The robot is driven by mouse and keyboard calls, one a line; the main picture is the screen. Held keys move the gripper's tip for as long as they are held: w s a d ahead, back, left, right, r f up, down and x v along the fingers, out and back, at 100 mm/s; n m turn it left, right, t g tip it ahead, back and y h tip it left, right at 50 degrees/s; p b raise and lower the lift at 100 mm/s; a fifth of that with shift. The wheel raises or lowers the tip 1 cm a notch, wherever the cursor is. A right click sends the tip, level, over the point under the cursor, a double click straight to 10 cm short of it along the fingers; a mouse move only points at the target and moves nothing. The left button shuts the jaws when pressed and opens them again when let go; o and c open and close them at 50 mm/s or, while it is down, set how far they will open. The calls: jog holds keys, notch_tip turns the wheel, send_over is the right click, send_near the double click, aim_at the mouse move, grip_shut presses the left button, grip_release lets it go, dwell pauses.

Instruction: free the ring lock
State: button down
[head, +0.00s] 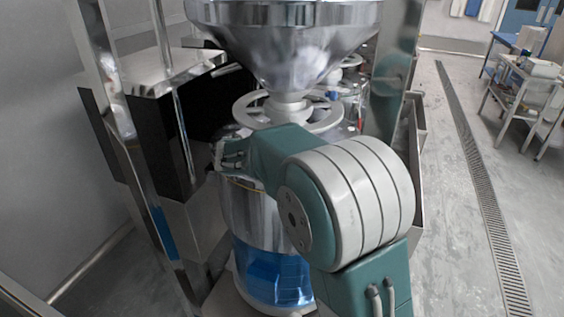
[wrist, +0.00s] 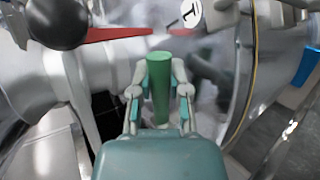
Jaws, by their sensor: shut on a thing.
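A green upright handle (wrist: 160,88) stands between the two fingers of my gripper (wrist: 160,76) in the wrist view. The fingers are shut on it from both sides. A red bar (wrist: 118,34) runs crosswise just behind the handle's top. I cannot tell whether the handle is part of the ring lock. In the head view, the grinder has a pale spoked ring (head: 322,118) under a shiny funnel (head: 285,40). The handle cannot be made out there.
A black ball knob (wrist: 57,22) is close by at upper left in the wrist view. A metal frame (head: 110,100) stands close on the left in the head view. The floor (head: 450,200) to the right is open, with a drain grate (head: 480,190). A cart (head: 530,85) stands farther back.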

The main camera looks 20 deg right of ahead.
jog(key=shift+f, duration=0.2)
jog(key=c, duration=0.6)
grip_release()
jog(key=shift+r, duration=0.15)
